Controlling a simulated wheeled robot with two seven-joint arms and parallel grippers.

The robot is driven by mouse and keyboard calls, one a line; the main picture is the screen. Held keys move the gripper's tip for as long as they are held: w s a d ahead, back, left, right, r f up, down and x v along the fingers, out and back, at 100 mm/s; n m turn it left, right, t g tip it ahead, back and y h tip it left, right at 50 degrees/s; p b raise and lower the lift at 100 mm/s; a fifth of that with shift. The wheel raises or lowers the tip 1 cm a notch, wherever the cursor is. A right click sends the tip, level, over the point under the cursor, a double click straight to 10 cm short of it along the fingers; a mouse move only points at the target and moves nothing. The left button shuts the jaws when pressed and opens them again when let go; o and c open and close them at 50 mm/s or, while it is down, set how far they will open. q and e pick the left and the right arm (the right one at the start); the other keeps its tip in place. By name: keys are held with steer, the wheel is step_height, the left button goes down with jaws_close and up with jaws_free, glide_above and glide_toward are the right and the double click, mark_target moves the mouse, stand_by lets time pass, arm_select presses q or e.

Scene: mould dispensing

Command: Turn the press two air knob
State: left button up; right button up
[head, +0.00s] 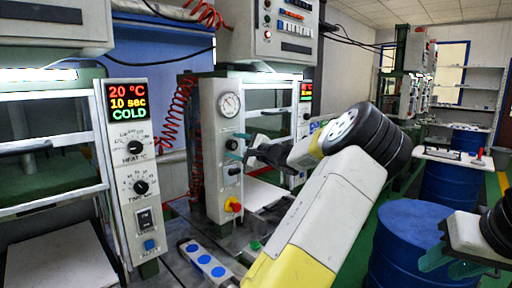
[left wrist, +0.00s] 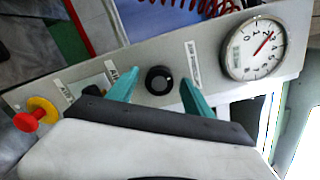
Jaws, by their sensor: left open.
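The press two panel (head: 212,175) stands upright in the middle of the head view, with a round gauge near its top. The black air knob (head: 232,144) is below the gauge, partly hidden by my fingers. My left gripper (head: 242,147) is open at the knob. In the left wrist view, the knob (left wrist: 159,80) lies between the two teal fingertips (left wrist: 158,92), with a visible gap on each side. My right gripper (head: 447,266) is at the lower right of the head view, its teal fingers apart and empty.
The gauge (left wrist: 253,48) is beside the knob in the left wrist view. A red and yellow stop button (head: 232,204) is lower on the panel. The press one panel (head: 134,170) stands left. Blue drums (head: 408,240) stand right. A red coiled hose (head: 172,115) hangs behind.

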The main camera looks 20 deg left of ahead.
arm_select(q)
steer(key=shift+c, duration=0.5)
steer(key=shift+a, duration=0.1)
jaws_close()
steer(key=shift+m, duration=0.3)
steer(key=m, duration=0.3)
steer(key=shift+m, duration=2.6)
steer(key=shift+o, duration=0.5)
jaws_free()
